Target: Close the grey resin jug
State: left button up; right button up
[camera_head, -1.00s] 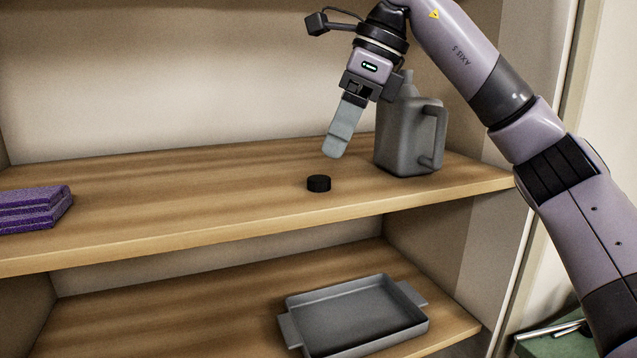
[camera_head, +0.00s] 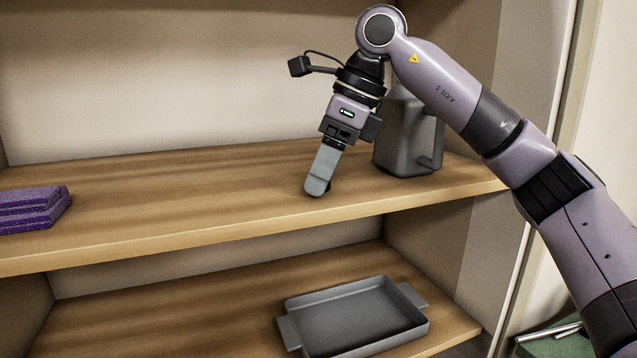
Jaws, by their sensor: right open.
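The grey resin jug (camera_head: 396,145) stands upright on the upper shelf at the right, its handle on the right side. My right wrist and forearm cover its top, so I cannot see its mouth. My right gripper (camera_head: 318,187) points down to the left of the jug, with its fingertips low at the shelf surface. It is open, and one finger covers the other. The black cap is almost wholly hidden behind the fingertips; I cannot tell whether they touch it. My left gripper is not in view.
Purple sponges (camera_head: 32,209) are stacked on the upper shelf (camera_head: 180,205) at the left. A grey tray (camera_head: 352,318) with two side handles sits on the lower shelf. The upper shelf is clear between the sponges and my gripper. A side wall stands right of the jug.

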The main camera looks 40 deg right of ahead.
jog(key=c, duration=1.1)
notch_tip(320, 180, up, 10)
jog(key=shift+r+p, duration=0.1)
jog(key=shift+p, duration=1)
